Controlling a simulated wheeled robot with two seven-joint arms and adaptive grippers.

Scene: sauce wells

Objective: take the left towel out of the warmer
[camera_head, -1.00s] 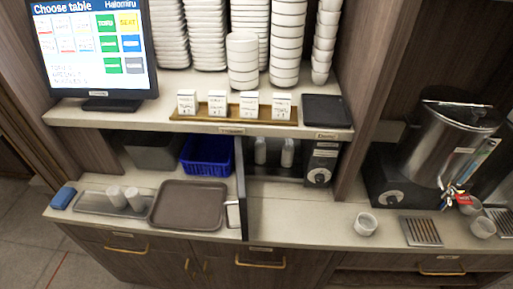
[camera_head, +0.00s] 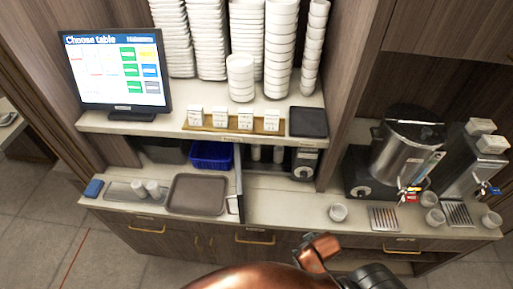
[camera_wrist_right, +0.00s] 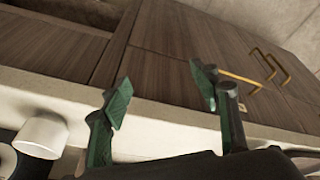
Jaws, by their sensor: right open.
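The warmer (camera_head: 304,164) is a dark box with a knob, under the counter shelf in the head view. Its door (camera_head: 239,187) stands open, edge-on, with a handle near the front. Two white rolled towels stand upright inside: the left towel (camera_head: 256,153) and the right towel (camera_head: 278,154). Their lower parts are hard to make out. My right gripper (camera_wrist_right: 160,98) is open and empty in the right wrist view, its green fingers spread over the counter's edge, away from the towels. My left gripper is not in view.
Left of the door are a brown tray (camera_head: 196,195), a blue basket (camera_head: 211,156) and a metal tray (camera_head: 121,193) holding two white rolls (camera_head: 146,188). A white cup (camera_head: 338,212) and an urn (camera_head: 404,153) stand to the right. The counter before the warmer is clear.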

